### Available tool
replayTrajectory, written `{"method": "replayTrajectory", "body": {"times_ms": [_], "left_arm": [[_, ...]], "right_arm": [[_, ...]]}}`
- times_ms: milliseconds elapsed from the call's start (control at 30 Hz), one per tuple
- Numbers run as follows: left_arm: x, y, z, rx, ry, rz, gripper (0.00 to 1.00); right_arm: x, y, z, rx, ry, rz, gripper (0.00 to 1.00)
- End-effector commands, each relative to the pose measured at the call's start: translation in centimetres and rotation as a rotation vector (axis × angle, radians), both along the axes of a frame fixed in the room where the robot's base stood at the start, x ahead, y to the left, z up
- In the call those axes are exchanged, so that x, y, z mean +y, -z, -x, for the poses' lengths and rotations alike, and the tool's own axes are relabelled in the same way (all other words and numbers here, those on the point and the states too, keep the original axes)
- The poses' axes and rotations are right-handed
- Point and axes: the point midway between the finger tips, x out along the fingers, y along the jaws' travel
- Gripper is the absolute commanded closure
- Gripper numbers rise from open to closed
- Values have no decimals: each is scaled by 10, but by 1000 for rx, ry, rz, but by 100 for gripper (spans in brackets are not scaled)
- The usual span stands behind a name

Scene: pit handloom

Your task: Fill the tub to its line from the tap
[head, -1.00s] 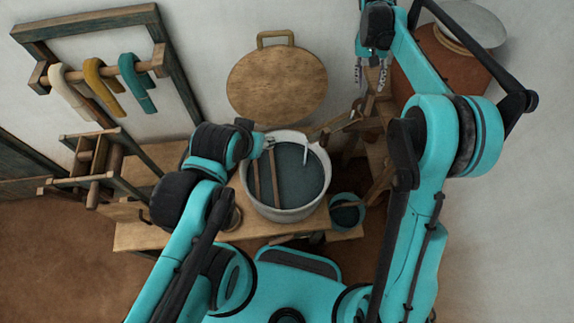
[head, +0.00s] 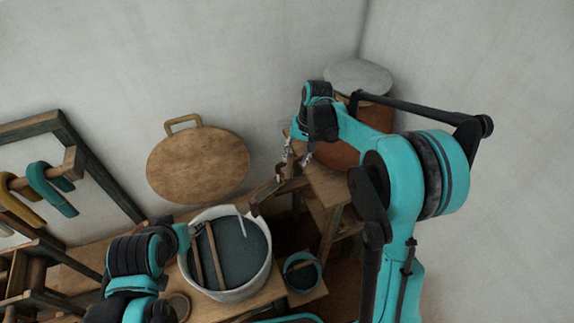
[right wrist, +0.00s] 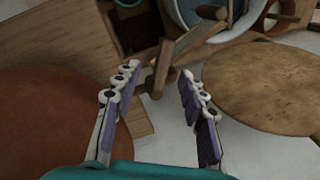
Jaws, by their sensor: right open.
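The tub (head: 225,294) is a pale round vessel of dark teal liquid on the wooden bench. Two wooden slats lie across its left side. A thin pale streak (head: 241,226) shows inside near the spout's end; I cannot tell whether it is running water. The wooden tap spout (head: 266,191) points at the tub's rim from the right. My right gripper (head: 296,157) is open above the tap; in the right wrist view its fingers (right wrist: 158,92) stand either side of a wooden upright piece (right wrist: 161,68). My left gripper (head: 193,230) is at the tub's left rim, its jaws unclear.
A small teal-lined bucket (head: 302,287) stands right of the tub. A round wooden board (head: 198,164) leans on the wall behind. A brown vessel (head: 338,153) with a grey lid (head: 358,76) is behind my right arm.

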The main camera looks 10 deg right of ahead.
Motion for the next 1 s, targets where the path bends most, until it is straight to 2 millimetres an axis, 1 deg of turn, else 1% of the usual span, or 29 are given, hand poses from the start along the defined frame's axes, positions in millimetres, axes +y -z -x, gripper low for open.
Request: {"method": "replayTrajectory", "body": {"times_ms": [167,400,500,633,867,967,1000], "left_arm": [[0,4,0,0,1,-1,58],[0,11,0,0,0,0,58],[0,12,0,0,0,0,58],[0,13,0,0,0,0,58],[0,12,0,0,0,0,58],[0,12,0,0,0,0,58],[0,12,0,0,0,0,58]], "right_arm": [[4,21,0,-3,2,-8,58],[11,60,-2,-3,3,-6,58],[13,70,-3,-3,2,-6,58],[15,76,-3,-3,3,-6,58],[15,76,-3,-3,3,-5,58],[15,76,-3,-3,3,-5,82],[15,76,-3,-3,3,-5,93]]}}
